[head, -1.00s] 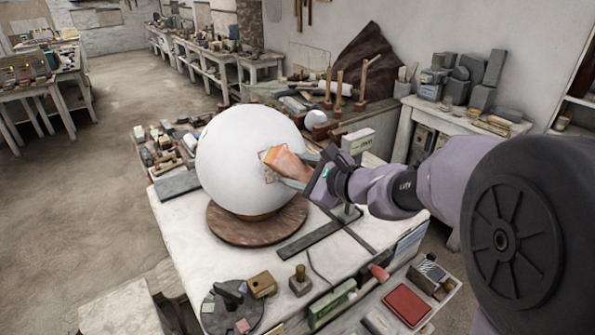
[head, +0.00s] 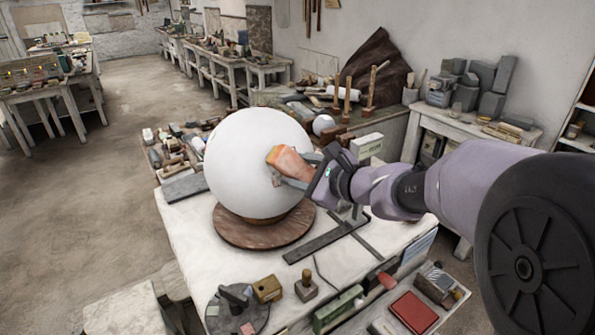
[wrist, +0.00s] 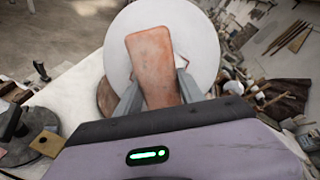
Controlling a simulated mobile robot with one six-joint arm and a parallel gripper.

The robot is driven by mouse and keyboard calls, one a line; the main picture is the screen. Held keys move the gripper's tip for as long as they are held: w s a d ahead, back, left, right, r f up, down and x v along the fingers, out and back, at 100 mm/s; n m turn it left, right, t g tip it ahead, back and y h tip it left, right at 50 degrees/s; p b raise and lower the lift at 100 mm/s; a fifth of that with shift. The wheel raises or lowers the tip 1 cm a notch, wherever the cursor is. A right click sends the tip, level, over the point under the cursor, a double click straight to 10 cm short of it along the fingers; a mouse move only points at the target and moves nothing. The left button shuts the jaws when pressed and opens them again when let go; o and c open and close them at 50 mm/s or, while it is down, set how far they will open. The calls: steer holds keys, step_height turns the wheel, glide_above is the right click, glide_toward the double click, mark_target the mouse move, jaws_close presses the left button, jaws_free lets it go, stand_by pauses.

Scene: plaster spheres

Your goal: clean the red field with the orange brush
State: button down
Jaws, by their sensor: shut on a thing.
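A large white plaster sphere (head: 236,160) sits on a round brown wooden base (head: 245,232) on the pale work table. My gripper (head: 284,172) is shut on the orange brush (head: 291,163), its head at the sphere's right-hand face. Whether the bristles touch the surface I cannot tell. In the wrist view the back of the brush (wrist: 152,62) stands between my two grey fingers (wrist: 157,92), in front of the sphere (wrist: 200,40).
A dark metal square (head: 325,240) lies right of the base. A round dark stand (head: 236,310), small blocks and a tray with a red pad (head: 413,312) line the front. Tools crowd the table's left edge (head: 180,160). A small white ball (head: 323,124) is behind.

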mark_target(309, 178)
steer(key=shift+w+d+f+b, duration=0.25)
steer(key=shift+d+f+b, duration=0.35)
steer(key=shift+f, duration=0.1)
steer(key=shift+w+d+f+b, duration=0.2)
steer(key=shift+d+f+b, duration=0.3)
steer(key=shift+d+f, duration=0.15)
steer(key=shift+s+a+r+p, duration=0.25)
steer(key=shift+a+r+p, duration=0.15)
steer(key=shift+a+r, duration=0.3)
steer(key=shift+s+a+r+p, duration=0.15)
steer(key=shift+a+r, duration=0.3)
steer(key=shift+r, duration=0.05)
steer(key=shift+s+a+r+p, duration=0.15)
steer(key=shift+a+r, duration=0.25)
steer(key=shift+r, duration=0.1)
steer(key=shift+f, duration=0.1)
steer(key=shift+w+d+f+b, duration=0.3)
steer(key=shift+d+f+b, duration=0.45)
steer(key=shift+f+b, duration=0.1)
steer(key=shift+w+d+f+b, duration=0.25)
steer(key=shift+d+f+b, duration=0.45)
steer(key=shift+f+b, duration=0.15)
steer(key=shift+r, duration=0.1)
steer(key=shift+r, duration=0.1)
